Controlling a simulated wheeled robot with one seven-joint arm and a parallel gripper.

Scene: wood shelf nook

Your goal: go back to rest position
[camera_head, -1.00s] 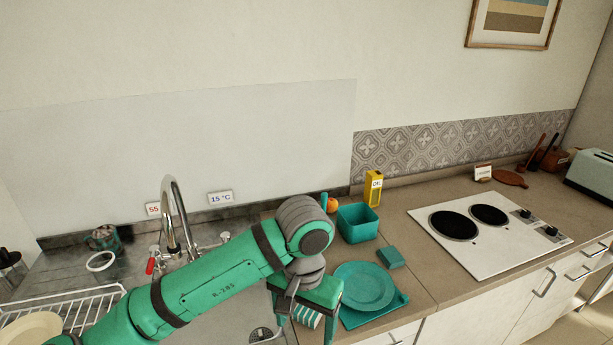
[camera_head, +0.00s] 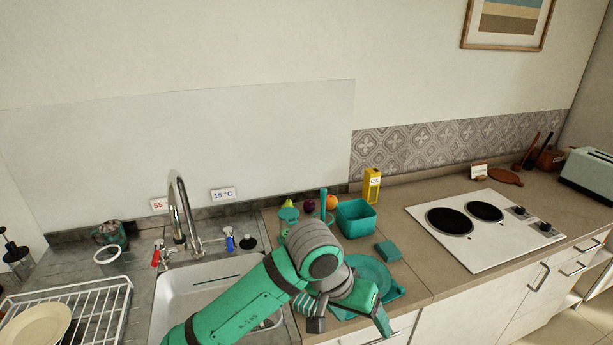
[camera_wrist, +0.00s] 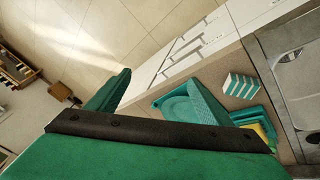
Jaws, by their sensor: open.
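My gripper (camera_head: 350,319) is above the front edge of the counter, beside the sink, in the head view. In the wrist view its two green fingers (camera_wrist: 160,92) stand wide apart with nothing between them. A teal plate (camera_head: 369,274) lies on a teal cloth (camera_head: 398,293) on the counter, partly hidden behind my gripper. The plate also shows in the wrist view (camera_wrist: 178,108), partly covered by a finger. A green-and-white striped thing (camera_wrist: 239,86) lies on the counter there.
A teal bin (camera_head: 356,219), yellow oil carton (camera_head: 372,186), fruit and a teal sponge (camera_head: 388,250) stand behind the plate. The hob (camera_head: 480,232) is to the right. A dish rack (camera_head: 100,310) is at far left.

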